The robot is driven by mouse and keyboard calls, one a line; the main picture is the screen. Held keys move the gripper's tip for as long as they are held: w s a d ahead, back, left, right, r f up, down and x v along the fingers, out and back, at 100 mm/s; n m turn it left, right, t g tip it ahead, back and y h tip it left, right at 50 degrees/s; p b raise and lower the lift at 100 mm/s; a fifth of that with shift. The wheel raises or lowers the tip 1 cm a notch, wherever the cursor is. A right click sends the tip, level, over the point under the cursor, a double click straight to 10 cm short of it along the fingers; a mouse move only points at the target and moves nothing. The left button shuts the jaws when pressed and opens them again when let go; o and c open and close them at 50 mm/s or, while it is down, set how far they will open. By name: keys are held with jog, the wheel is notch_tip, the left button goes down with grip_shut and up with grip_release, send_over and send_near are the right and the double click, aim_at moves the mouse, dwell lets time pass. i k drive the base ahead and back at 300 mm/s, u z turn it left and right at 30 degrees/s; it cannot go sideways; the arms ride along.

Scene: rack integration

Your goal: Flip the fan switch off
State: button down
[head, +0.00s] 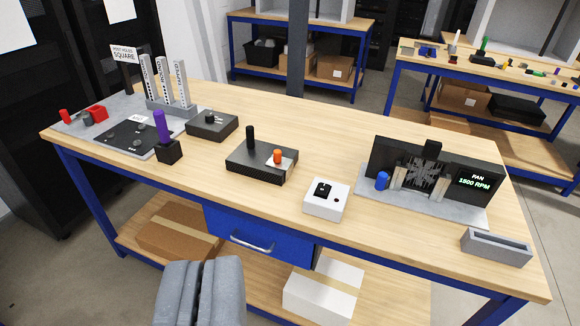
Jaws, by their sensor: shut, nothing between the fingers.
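The fan unit (384,160) stands on a grey base plate at the right of the workbench, with a dark block of fins in its middle. Its display (474,182) reads "FAN 1500 RPM" in green. A white box with a black rocker switch (322,190) sits in front of it, nearer the bench's front edge; which way the rocker is tipped is too small to tell. My gripper (202,266) is at the bottom of the picture, in front of the bench and left of the white box. Its grey fingers are shut and empty, touching nothing.
A black box with a black lever and an orange knob (262,162) lies left of the switch box. A purple-handled tool (162,130) and a white rack (172,90) stand farther left. A grey tray (496,247) lies at the right end. Bare wood (300,115) lies behind.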

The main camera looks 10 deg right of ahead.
aim_at(323, 188)
jog(key=z, duration=0.3)
jog(key=i, duration=0.95)
jog(key=z, duration=0.65)
